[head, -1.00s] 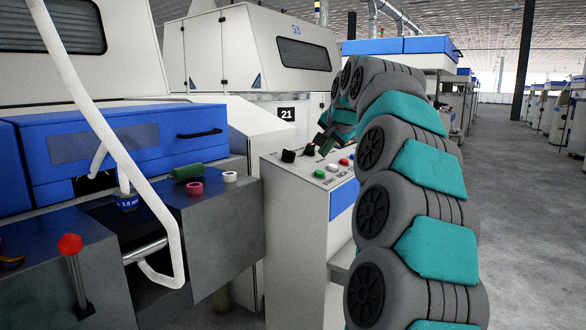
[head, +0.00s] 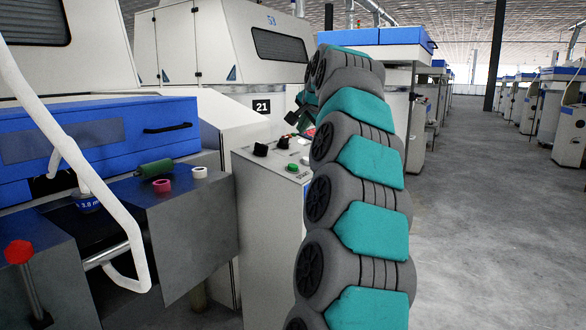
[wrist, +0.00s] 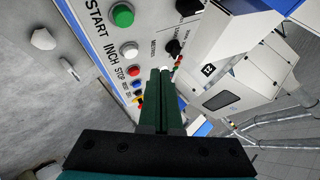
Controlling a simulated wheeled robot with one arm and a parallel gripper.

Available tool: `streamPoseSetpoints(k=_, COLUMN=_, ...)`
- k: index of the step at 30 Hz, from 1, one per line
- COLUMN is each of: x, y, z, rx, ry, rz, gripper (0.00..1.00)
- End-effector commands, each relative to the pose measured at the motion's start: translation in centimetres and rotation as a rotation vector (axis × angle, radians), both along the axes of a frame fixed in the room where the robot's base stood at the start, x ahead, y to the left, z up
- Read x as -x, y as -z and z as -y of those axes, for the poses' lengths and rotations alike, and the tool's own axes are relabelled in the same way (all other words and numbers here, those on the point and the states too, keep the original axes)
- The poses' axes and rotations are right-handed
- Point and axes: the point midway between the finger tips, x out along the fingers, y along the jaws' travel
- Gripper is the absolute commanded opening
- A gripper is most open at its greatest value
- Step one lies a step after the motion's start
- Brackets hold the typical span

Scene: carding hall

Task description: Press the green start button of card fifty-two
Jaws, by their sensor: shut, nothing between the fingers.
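A sloped control panel shows in the head view, with a green button (head: 292,168) near its front edge. In the wrist view the green button (wrist: 123,15), labelled START, sits at the top, above a white INCH button (wrist: 129,49) and a red STOP button (wrist: 134,70). My gripper (wrist: 160,72) is shut and empty; its tips overlap the panel to the right of the STOP button in that view. In the head view my gripper (head: 293,118) appears above and behind the green button, apart from it. My arm hides the panel's right part.
Black knobs (head: 260,149) stand on the panel. A plate reading 21 (head: 262,106) and a cover marked 53 (head: 271,20) are behind. A white bent tube (head: 75,150) and red-knobbed lever (head: 19,252) stand left. Grey floor (head: 490,220) is open at right.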

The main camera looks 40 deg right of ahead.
Motion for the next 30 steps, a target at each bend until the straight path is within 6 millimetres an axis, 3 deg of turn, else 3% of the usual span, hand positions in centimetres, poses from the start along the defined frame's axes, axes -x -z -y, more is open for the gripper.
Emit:
streamPoseSetpoints(k=17, x=-1.6, y=7.1, z=-0.7, rx=0.0, ry=-0.001, rz=-0.001, gripper=0.0)
streamPoseSetpoints(k=30, x=-1.9, y=7.8, z=-0.8, rx=-0.001, ry=0.0, rz=-0.001, gripper=0.0)
